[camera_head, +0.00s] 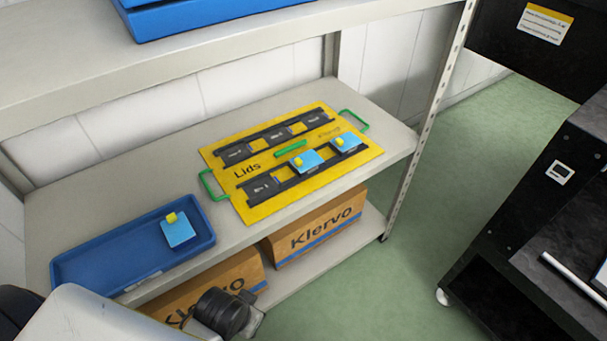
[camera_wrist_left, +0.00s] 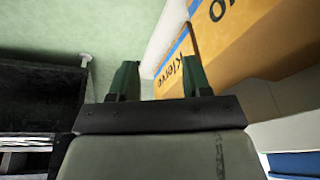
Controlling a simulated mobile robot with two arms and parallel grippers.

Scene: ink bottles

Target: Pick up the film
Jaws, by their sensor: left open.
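What look like films are light-blue squares with yellow tabs. One film (camera_head: 178,233) lies in the right part of the blue tray (camera_head: 75,274) on the middle shelf. Two more, a left film (camera_head: 308,163) and a right film (camera_head: 348,144), sit on the front row of the yellow "Lids" board (camera_head: 252,216). My left gripper shows in the left wrist view (camera_wrist_left: 161,82), with two dark green fingers spread apart and nothing between them. No film shows in that view. In the head view my left arm is at the bottom left, and its fingers are not visible. My right gripper is out of view.
Klervo cardboard boxes stand on the lower shelf, one at the right (camera_head: 318,228) and one at the left (camera_head: 215,280). The upper shelf (camera_head: 90,70) overhangs the back. A shelf post (camera_head: 428,125) stands at the right. Green floor (camera_head: 400,275) is open toward black equipment (camera_head: 545,190).

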